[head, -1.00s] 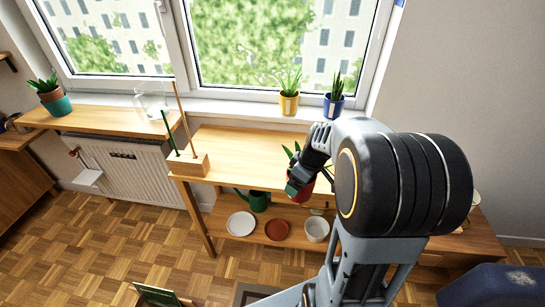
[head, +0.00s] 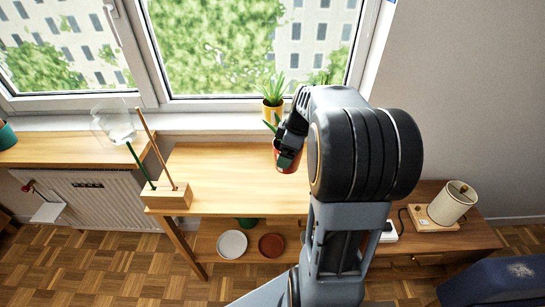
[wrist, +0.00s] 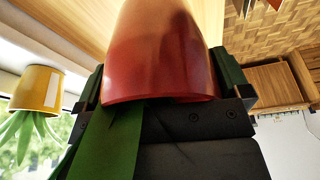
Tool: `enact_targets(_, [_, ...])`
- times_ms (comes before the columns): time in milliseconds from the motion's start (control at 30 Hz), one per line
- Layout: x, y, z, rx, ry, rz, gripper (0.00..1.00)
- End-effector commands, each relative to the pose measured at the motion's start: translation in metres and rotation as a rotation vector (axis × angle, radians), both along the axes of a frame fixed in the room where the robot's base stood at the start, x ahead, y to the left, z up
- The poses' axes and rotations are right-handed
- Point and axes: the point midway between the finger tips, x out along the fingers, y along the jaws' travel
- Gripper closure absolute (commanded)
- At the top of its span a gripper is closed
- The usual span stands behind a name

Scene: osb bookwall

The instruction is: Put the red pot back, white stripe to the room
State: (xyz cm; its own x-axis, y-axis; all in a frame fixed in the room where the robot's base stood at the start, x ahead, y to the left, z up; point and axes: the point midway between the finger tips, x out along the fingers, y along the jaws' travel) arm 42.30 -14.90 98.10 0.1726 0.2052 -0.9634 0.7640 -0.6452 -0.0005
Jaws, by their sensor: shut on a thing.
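The red pot (head: 286,163) with a green plant is held by my gripper (head: 290,148), over the table top (head: 225,175) below the window sill (head: 190,122). It also fills the middle of the wrist view (wrist: 160,55), upside down there, with green leaves hanging below the rim. My gripper's fingers (wrist: 165,82) are shut on both sides of it. No white stripe shows on the visible part of the red pot. The yellow pot (head: 272,110) stands on the sill; in the wrist view it (wrist: 38,88) shows a white stripe.
A wooden block with sticks (head: 168,197) stands at the table's left end, and a glass vessel (head: 118,124) stands behind it. A white plate (head: 232,244) and a reddish plate (head: 271,246) lie on the lower shelf. A lamp (head: 453,203) stands at right. My arm hides the sill's right part.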

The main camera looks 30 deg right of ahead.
Motion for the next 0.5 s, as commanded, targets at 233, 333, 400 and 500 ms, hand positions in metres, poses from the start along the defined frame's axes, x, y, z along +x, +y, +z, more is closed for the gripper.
enact_targets(233, [0.057, -0.015, -0.032, 0.002, 0.003, 0.002, 0.48])
enact_targets(333, [0.069, -0.019, -0.048, 0.002, 0.002, 0.001, 0.48])
enact_targets(400, [0.076, -0.022, -0.057, 0.003, 0.002, 0.001, 0.48])
enact_targets(500, [0.084, -0.024, -0.067, 0.001, 0.000, -0.001, 0.48])
